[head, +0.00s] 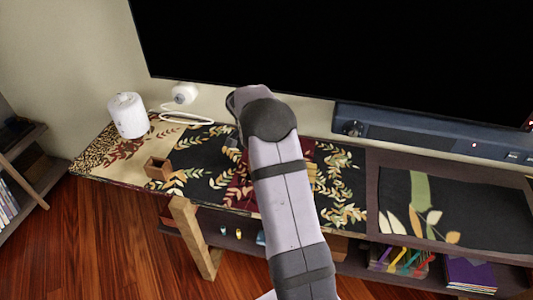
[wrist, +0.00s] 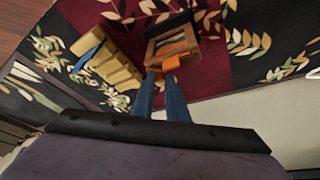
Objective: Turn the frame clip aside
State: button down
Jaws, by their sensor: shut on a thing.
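In the wrist view, a brown wooden frame (wrist: 172,44) with a dark inner area lies on the dark red part of the patterned runner. An orange clip (wrist: 171,63) sits at the frame's near edge. My gripper (wrist: 160,74) has its two blue fingers reaching to the clip, and it is shut on the clip. The fingertips partly cover the clip's near side. In the head view my arm hides the frame, the clip and the fingers.
A tan ribbed block (wrist: 112,68) with a blue piece beside it lies left of the frame. In the head view, a white cylinder (head: 127,116) and a small wooden box (head: 158,169) stand on the left. A dark soundbar (head: 430,135) lies below the large screen (head: 350,50).

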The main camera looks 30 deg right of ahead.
jog(key=shift+n, duration=0.6)
jog(key=c, duration=1.7)
grip_release()
jog(key=shift+c, duration=0.2)
jog(key=shift+r, duration=0.15)
jog(key=b+v, duration=0.1)
jog(key=v, duration=0.6)
jog(key=shift+s+b, duration=0.15)
jog(key=shift+b, duration=0.2)
jog(key=shift+r, duration=0.1)
